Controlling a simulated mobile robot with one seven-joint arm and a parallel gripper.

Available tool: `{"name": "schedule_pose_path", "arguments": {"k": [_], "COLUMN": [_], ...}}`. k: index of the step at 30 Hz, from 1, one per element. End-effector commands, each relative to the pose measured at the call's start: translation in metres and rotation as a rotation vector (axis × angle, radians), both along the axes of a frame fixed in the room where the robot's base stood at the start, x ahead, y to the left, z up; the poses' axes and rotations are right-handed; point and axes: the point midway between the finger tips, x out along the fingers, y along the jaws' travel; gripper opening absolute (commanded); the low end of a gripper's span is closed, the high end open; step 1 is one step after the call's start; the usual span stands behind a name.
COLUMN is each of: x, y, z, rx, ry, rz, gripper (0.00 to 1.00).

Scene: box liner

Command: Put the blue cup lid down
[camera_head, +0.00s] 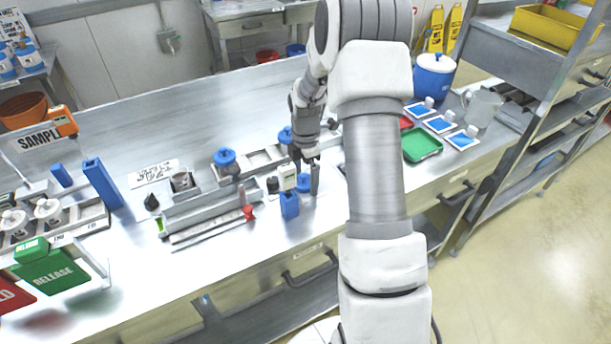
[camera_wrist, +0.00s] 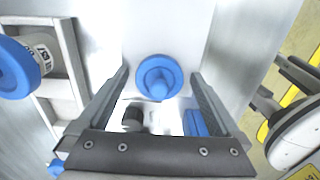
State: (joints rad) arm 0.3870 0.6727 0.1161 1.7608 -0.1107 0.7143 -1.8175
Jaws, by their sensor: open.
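The blue cup lid (camera_wrist: 159,77) is a round disc with a knob, seen in the wrist view between my two fingertips. It appears to rest on the bare metal bench. In the head view the lid (camera_head: 304,183) is partly hidden by my gripper. My gripper (camera_head: 302,178) is low over the bench, pointing down. In the wrist view my gripper (camera_wrist: 160,80) is open, with a finger on each side of the lid and visible gaps.
Blue-lidded cups (camera_head: 225,158) stand by a metal rack to the left. A green tray (camera_head: 421,145) lies to the right. The bench (camera_head: 190,100) is clear at the back.

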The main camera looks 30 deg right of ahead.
Motion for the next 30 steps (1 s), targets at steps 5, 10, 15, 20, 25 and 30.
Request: {"name": "schedule_pose_path", "arguments": {"k": [5,10,15,20,25,30], "x": [0.001,0.001,0.001,0.001,0.0,-0.011], "y": [0.0,-0.001,-0.001,-0.001,0.001,0.014], "z": [0.011,0.045,0.083,0.109,0.123,0.15], "rx": [-0.001,-0.002,-0.002,-0.002,-0.002,-0.02], "ry": [-0.002,-0.005,-0.005,-0.003,-0.002,-0.033], "rz": [0.0,-0.001,0.0,0.0,-0.003,-0.096], "gripper": [1.0,1.0,1.0,1.0,1.0,1.0]}}
